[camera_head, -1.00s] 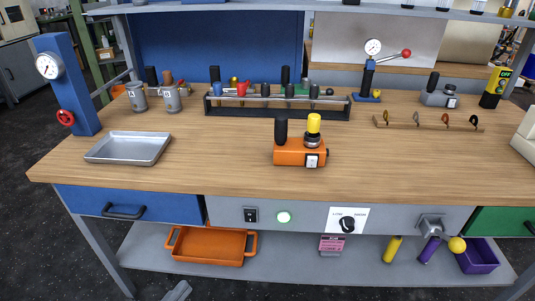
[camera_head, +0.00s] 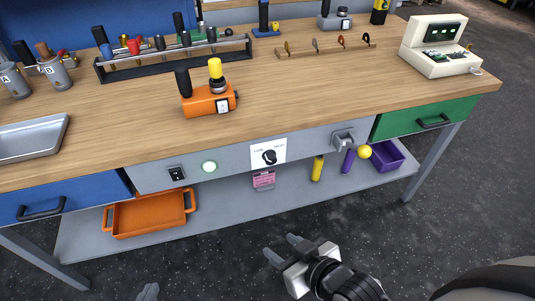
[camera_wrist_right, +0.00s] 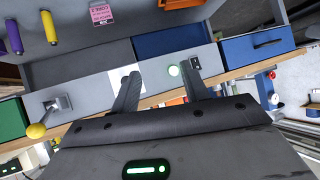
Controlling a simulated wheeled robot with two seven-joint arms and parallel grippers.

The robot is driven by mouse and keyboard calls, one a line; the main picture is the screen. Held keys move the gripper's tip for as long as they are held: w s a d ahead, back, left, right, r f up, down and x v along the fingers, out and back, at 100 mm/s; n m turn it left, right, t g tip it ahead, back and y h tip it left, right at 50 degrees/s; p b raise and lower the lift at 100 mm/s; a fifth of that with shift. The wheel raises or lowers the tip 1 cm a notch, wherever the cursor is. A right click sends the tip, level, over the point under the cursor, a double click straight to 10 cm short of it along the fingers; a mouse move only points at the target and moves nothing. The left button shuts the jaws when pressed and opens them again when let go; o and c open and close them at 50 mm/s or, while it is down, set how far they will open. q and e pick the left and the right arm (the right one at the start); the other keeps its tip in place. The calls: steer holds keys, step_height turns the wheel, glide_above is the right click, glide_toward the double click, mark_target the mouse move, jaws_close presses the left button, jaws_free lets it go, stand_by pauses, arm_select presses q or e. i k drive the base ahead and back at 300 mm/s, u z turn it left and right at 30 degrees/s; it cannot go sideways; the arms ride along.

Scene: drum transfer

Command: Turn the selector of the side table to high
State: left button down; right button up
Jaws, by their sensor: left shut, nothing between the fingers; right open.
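The selector is a black knob (camera_head: 269,157) on a white label plate (camera_head: 258,147) on the grey front panel of the side table (camera_head: 330,92). The small label print and the knob's exact setting are too small to read. My right gripper (camera_head: 284,250) is open and empty, below and in front of the table, apart from the selector. In the right wrist view, upside down, its open fingers (camera_wrist_right: 160,72) point at the panel, and one finger partly covers the white plate (camera_wrist_right: 116,76); the knob is hidden there. My left gripper (camera_head: 148,291) shows only its tip at the bottom edge.
A black switch (camera_head: 176,174) and a lit green button (camera_head: 209,167) are left of the selector. A grey bracket with a yellow ball (camera_head: 364,152) juts out to its right. The lower shelf holds an orange tray (camera_head: 150,213) and a purple bin (camera_head: 388,157).

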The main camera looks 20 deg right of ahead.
mark_target(271, 153)
steer(key=z, duration=0.05)
steer(key=k, duration=1.1)
steer(key=u, duration=0.9)
steer(key=i, duration=0.95)
steer(key=z, duration=0.6)
steer(key=i, duration=0.65)
steer(key=z, duration=0.55)
